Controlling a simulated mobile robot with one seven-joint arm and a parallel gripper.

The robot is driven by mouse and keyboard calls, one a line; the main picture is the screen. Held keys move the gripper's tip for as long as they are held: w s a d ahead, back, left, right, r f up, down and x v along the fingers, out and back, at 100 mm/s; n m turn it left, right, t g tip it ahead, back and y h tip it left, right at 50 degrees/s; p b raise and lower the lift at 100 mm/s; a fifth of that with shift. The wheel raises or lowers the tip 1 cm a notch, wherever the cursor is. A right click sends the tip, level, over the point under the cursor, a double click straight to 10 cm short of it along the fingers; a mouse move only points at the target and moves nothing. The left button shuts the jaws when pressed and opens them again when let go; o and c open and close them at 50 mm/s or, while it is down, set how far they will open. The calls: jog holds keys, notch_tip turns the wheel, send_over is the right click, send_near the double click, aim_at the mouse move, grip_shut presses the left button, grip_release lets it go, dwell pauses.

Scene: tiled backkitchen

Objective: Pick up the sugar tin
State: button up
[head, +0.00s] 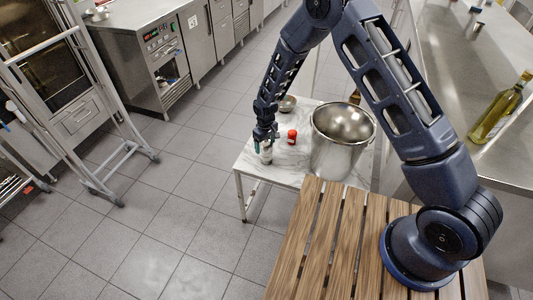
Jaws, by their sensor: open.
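My gripper (265,143) points down over the left part of a small marble-topped table (257,170). A small pale grey-white container (266,156) stands right below the fingers, its upper part hidden by them. It may be the sugar tin, but no label is readable. I cannot tell whether the fingers touch it. A small red container (292,136) with a pale patch stands just right of my gripper, apart from it. My gripper is open.
A large steel pot (343,137) stands on the table to the right of the red container. A small metal bowl (287,103) sits behind. A slatted wooden surface (318,240) is in front.

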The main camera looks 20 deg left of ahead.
jog(key=f, duration=0.5)
jog(key=shift+w+d, duration=0.15)
jog(key=shift+w, duration=0.15)
jog(key=shift+r, duration=0.1)
jog(key=c, duration=1.3)
